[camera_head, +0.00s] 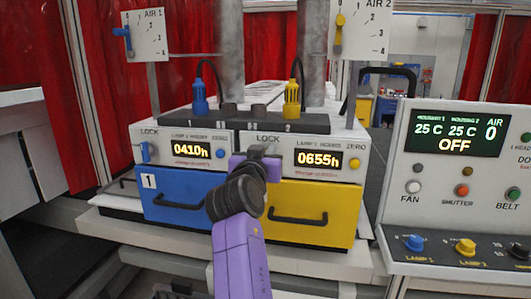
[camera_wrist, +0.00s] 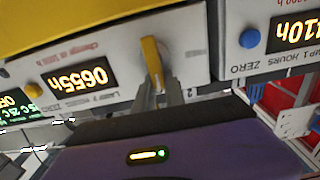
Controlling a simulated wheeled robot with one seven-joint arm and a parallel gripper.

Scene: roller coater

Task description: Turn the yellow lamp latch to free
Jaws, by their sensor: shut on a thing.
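The yellow lamp latch (camera_wrist: 152,62) is on the white front panel beside the 0655h display (camera_wrist: 80,78). The wrist view is upside down, and there the latch stands near upright with a slight tilt. My gripper (camera_wrist: 161,90) is shut on the latch's near end, a finger on either side. In the head view my gripper (camera_head: 262,156) is at the panel under the LOCK label, left of the 0655h display (camera_head: 320,160), and hides the latch. The yellow drawer (camera_head: 325,205) below is closed.
Left of it are the blue drawer (camera_head: 180,208), the 0410h display (camera_head: 190,149) and a blue latch (camera_head: 146,151). Yellow (camera_head: 292,97) and blue (camera_head: 200,97) connectors stand on top. A control panel (camera_head: 460,180) reading OFF is at the right.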

